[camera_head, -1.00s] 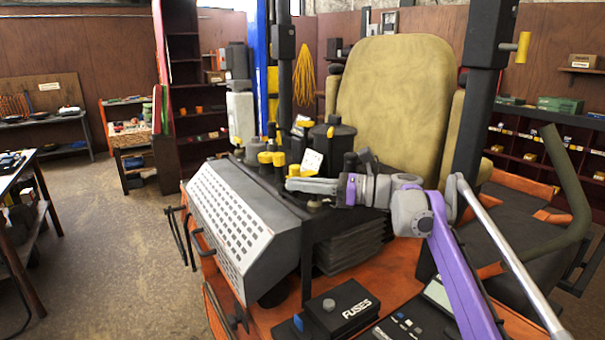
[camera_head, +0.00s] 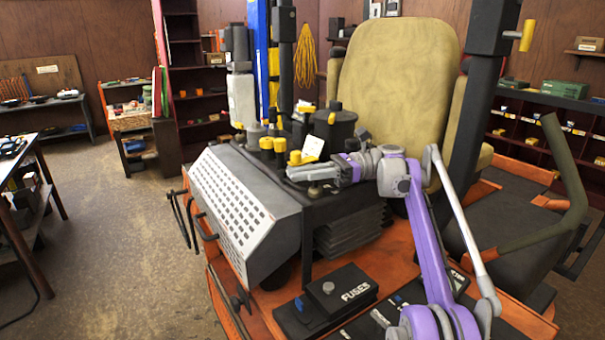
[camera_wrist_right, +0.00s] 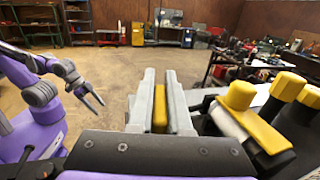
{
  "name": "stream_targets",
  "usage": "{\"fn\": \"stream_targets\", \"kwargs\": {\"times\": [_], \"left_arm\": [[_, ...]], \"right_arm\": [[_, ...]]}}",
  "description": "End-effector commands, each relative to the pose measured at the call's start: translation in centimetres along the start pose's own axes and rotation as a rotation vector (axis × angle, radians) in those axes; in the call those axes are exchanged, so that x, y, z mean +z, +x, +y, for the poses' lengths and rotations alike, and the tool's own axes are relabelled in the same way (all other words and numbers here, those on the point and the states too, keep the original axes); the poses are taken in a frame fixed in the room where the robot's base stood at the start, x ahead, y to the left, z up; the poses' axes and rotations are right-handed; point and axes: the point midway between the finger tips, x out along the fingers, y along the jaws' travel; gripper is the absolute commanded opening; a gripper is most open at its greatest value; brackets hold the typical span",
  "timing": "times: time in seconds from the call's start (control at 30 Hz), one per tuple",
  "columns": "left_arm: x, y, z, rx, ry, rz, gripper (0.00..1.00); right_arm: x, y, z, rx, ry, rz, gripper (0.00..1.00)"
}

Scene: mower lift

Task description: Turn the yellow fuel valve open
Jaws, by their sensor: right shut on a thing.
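My right gripper (camera_head: 291,173) reaches in from the right to the cluster of yellow-capped fittings on the mower's dark console. In the right wrist view its two grey fingers (camera_wrist_right: 160,110) are shut on a narrow yellow piece, the fuel valve handle (camera_wrist_right: 159,108). In the head view yellow shows at the fingertips (camera_head: 296,158), but the fingers partly hide the handle, so its exact angle is unclear. My left gripper (camera_wrist_right: 90,99) shows small at the left of the right wrist view, its fingers apart and empty, away from the valve.
Yellow knobs (camera_wrist_right: 240,95) stand close to the right of my right fingers in the wrist view. A white tag (camera_head: 313,147) and a black canister (camera_head: 335,128) are just behind. The perforated grey cover (camera_head: 232,205), seat (camera_head: 393,85) and FUSES box (camera_head: 340,291) surround the spot.

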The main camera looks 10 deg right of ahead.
Motion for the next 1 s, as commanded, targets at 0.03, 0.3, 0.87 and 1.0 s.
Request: {"fn": "stream_targets", "kwargs": {"times": [0.03,0.3,0.87,1.0], "left_arm": [[0.0,0.0,0.0,0.0,0.0,0.0,0.71],[0.01,0.0,0.0,0.0,0.0,0.0,0.71],[0.0,0.0,0.0,0.0,0.0,0.0,0.71],[0.0,0.0,0.0,0.0,0.0,0.0,0.71]], "right_arm": [[0.01,0.03,0.0,0.002,0.0,-0.001,0.0],[0.01,0.03,0.0,0.002,0.0,-0.001,0.0],[0.0,0.01,-0.01,0.001,0.0,0.0,0.46],[0.01,0.01,-0.01,-0.002,0.0,0.0,0.46]]}}
